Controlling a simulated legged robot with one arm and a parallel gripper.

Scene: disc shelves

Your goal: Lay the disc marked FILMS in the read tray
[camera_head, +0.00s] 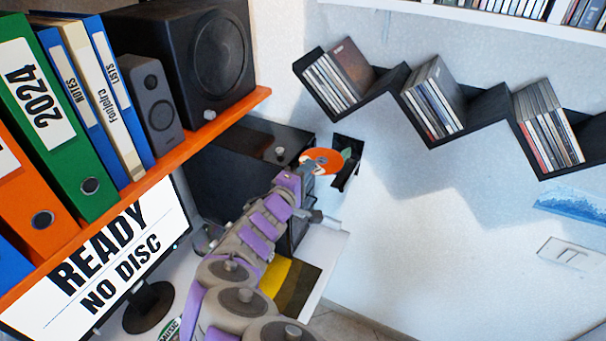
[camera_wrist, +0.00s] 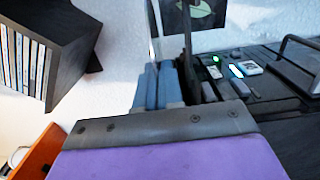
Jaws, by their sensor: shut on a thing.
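My gripper (camera_head: 311,168) is shut on an orange disc (camera_head: 324,160) at the end of my outstretched arm. The disc's marking is too small to read. A black tray-like piece (camera_head: 345,186) shows right behind the disc, at the right of the dark drive box (camera_head: 240,160); I cannot tell whether disc and tray touch. A small green patch shows beside the disc there. In the wrist view, the blue-grey fingers (camera_wrist: 160,88) are close together beside a thin dark upright edge. I cannot tell if that edge is the disc. The monitor (camera_head: 110,265) reads "READY NO DISC".
An orange shelf (camera_head: 225,116) with binders and a speaker (camera_head: 205,55) hangs over the left side. Zigzag wall shelves (camera_head: 385,85) with cases are at upper right.

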